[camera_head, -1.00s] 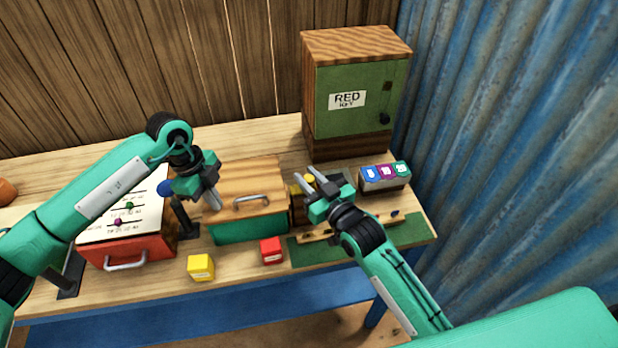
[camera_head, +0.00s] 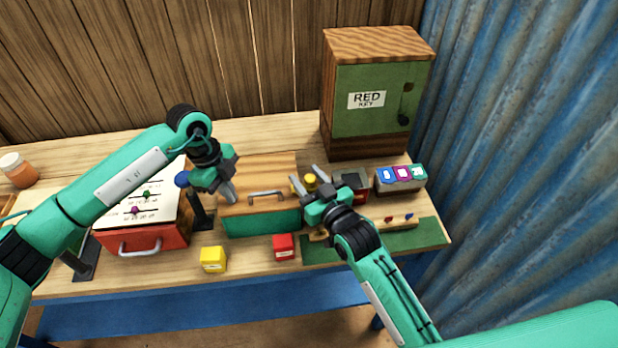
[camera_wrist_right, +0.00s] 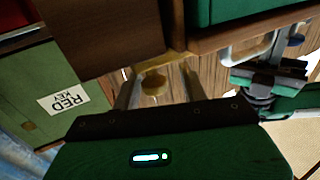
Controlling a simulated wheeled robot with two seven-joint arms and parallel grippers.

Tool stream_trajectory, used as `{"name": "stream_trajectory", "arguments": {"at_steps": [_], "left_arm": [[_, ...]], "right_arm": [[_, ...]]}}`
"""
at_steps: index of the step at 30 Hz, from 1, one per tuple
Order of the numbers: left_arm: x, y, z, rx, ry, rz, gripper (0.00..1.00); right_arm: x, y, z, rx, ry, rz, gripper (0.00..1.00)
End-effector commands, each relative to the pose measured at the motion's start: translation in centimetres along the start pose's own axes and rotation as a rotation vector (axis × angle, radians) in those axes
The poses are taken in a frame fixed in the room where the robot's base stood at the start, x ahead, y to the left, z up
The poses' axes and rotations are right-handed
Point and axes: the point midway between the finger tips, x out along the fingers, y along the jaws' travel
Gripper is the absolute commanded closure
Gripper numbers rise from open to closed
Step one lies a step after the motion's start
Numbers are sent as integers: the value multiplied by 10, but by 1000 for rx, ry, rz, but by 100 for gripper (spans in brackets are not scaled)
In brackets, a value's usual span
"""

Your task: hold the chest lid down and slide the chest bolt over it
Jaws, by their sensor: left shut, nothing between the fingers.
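The chest (camera_head: 262,222) is a green box with a wooden lid (camera_head: 262,172) and a grey handle, at the middle of the table. The lid looks down. My left gripper (camera_head: 231,196) is shut and empty, its fingertips at the lid's left front part; I cannot tell whether they touch it.
A green cabinet (camera_head: 372,105) labelled RED KEY stands behind on the right. A red box with sliders (camera_head: 148,238) is left of the chest. Yellow (camera_head: 213,260) and red (camera_head: 283,247) blocks lie in front. A block with coloured buttons (camera_head: 402,182) stands at the right.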

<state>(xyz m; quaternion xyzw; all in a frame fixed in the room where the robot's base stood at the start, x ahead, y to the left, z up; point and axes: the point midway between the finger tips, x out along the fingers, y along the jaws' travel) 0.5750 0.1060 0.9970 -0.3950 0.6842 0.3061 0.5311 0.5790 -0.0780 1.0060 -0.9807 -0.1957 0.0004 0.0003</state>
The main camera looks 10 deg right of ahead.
Motion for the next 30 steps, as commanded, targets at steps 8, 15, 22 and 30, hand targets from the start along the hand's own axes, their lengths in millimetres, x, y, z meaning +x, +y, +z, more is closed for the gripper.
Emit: {"name": "stream_trajectory", "arguments": {"at_steps": [8,15,22,30], "left_arm": [[1,0,1,-1,-1,1,100],[1,0,1,-1,-1,1,100],[1,0,0,-1,-1,1,100],[1,0,0,-1,0,1,100]], "right_arm": [[-15,1,1,-1,-1,1,57],[-58,0,1,-1,-3,0,57],[-97,-1,1,-1,-2,0,57],[-118,-1,0,-1,0,0,57]]}}
